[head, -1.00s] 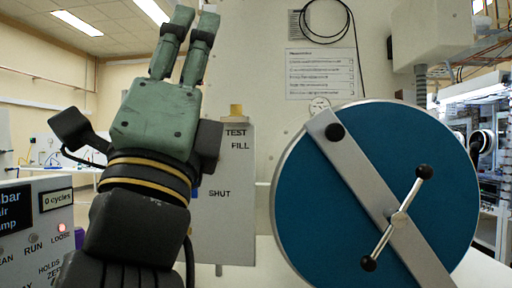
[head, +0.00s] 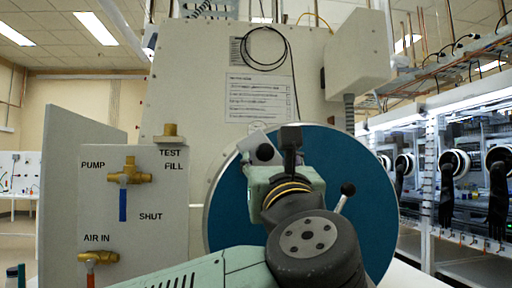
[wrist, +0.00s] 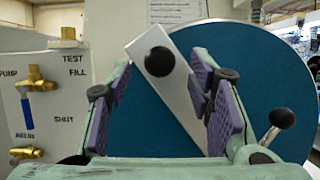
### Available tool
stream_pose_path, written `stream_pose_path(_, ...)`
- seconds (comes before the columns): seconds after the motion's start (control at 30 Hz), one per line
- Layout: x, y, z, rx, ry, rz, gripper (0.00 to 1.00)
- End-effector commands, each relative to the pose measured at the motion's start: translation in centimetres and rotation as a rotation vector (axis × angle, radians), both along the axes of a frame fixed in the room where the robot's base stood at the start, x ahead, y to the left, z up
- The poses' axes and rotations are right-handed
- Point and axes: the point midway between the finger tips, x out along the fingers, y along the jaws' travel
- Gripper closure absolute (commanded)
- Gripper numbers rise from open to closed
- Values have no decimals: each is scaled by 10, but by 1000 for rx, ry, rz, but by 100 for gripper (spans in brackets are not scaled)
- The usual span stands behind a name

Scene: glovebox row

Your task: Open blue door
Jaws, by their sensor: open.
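The blue door (head: 365,195) is a round blue disc with a pale rim, and it looks shut. A grey bar (wrist: 182,90) crosses it diagonally. A black knob (wrist: 160,62) sits on the bar's upper-left end, and a crossbar handle with black ball ends (wrist: 282,118) is at lower right, partly hidden by my gripper. My gripper (wrist: 160,78) is open, facing the door, its purple-padded fingers on either side of the knob in the wrist view. I cannot tell whether it touches anything. In the head view my gripper (head: 280,160) covers the door's middle.
A valve panel (head: 150,225) with brass fittings and a blue lever (head: 123,205) stands left of the door. A grey box (head: 357,65) hangs at upper right. Glass-fronted gloveboxes (head: 480,150) line the right side.

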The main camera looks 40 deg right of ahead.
Motion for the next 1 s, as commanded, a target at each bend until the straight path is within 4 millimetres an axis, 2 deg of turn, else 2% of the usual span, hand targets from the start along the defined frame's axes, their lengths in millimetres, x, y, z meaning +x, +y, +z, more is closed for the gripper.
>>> stream_pose_path(0.1,17,-10,9,-1,2,0,52)
stream_pose_path(0.3,32,-19,16,-3,1,-1,52)
stream_pose_path(0.63,35,-21,17,-2,-1,-2,52)
stream_pose_path(1.0,34,-21,17,-2,-1,-2,76)
